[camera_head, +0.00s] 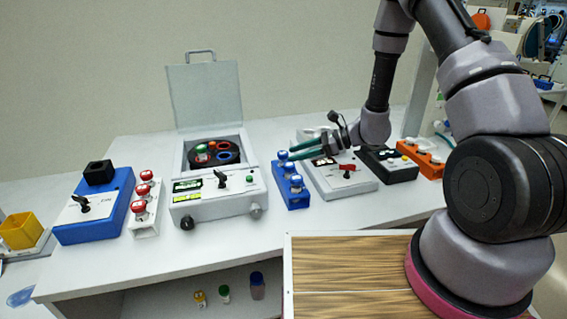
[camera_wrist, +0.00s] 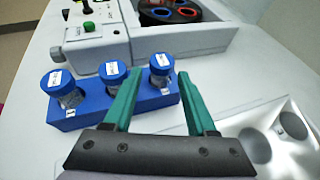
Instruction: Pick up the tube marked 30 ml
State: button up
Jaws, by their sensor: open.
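A blue rack (camera_head: 292,197) stands on the white bench, right of the grey open-lidded machine. It holds three clear tubes with blue caps. In the wrist view, the rack (camera_wrist: 113,111) shows the left tube (camera_wrist: 70,97), the middle tube (camera_wrist: 116,88) and the right tube (camera_wrist: 160,78) in a row. The caps carry small white labels, too small to read, so I cannot tell which is 30 ml. My gripper (camera_head: 291,154) is open and empty, its green fingers pointing left at the rack's far end. In the wrist view, the fingertips (camera_wrist: 160,76) appear on either side of the right tube.
The grey machine (camera_head: 220,205) with a raised lid (camera_head: 206,92) stands left of the rack. A white rack of red-capped tubes (camera_head: 141,208) and a blue box (camera_head: 94,222) stand further left. A grey box with a red knob (camera_head: 342,184) lies close right, under my gripper.

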aim_at(283, 157)
jog(key=x, duration=0.5)
jog(key=shift+w+f, duration=0.1)
jog(key=shift+w, duration=0.05)
grip_shut()
